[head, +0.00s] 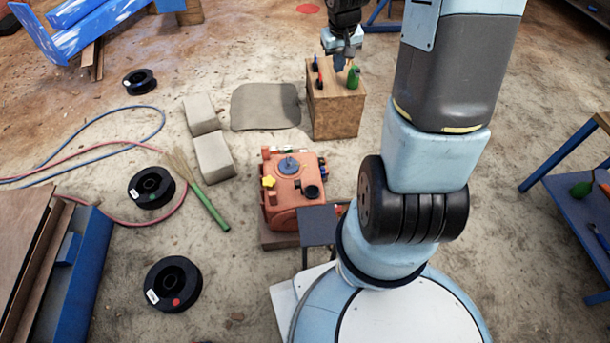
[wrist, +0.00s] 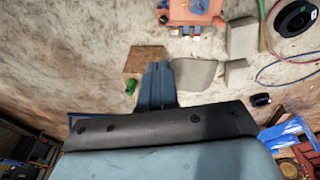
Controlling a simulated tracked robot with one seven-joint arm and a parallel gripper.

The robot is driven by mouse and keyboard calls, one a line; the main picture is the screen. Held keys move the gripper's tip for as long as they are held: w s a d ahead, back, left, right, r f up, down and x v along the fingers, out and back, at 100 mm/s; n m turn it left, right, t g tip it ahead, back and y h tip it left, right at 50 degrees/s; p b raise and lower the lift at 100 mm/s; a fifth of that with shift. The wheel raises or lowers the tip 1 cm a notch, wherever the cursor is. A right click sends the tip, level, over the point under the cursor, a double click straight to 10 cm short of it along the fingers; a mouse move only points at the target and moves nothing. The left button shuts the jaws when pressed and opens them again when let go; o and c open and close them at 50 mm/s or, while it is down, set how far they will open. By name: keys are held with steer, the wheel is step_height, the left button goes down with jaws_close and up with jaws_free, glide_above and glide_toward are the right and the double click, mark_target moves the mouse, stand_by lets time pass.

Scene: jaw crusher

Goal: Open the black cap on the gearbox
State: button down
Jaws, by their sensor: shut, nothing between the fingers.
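The orange-red gearbox (head: 283,212) stands on the floor near the middle of the head view. A small round black cap (head: 311,191) sits on its top, towards the right. Its top also bears a round blue-grey part (head: 289,165) and a yellow knob (head: 268,182). The gearbox also shows at the top edge of the wrist view (wrist: 180,14), partly cut off; I cannot make out the black cap there. My gripper (head: 339,65) is shut and empty, over the wooden box, well behind and apart from the gearbox. Its fingers also show in the wrist view (wrist: 157,66).
The wooden box (head: 336,118) carries a green bottle (head: 353,77) and small red-and-black items. Grey blocks (head: 213,157), a grey mat (head: 265,106), a green-handled brush (head: 210,206) and black spools (head: 151,187) lie left. A blue table (head: 575,205) stands right.

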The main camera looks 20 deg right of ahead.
steer(key=x, duration=1)
steer(key=m+g+y, duration=0.1)
steer(key=m+y, duration=0.1)
steer(key=y, duration=0.3)
glide_toward(298, 187)
steer(key=w+d+f, duration=0.1)
steer(key=d+f, duration=0.3)
steer(key=shift+w+a+f, duration=0.15)
steer(key=shift+w+a, duration=0.05)
steer(key=shift+a, duration=0.5)
steer(key=shift+w+a+f, duration=0.2)
steer(key=shift+a, duration=0.45)
steer(key=shift+w+a+f, duration=0.15)
steer(key=shift+w+a, duration=0.05)
steer(key=shift+a, duration=0.5)
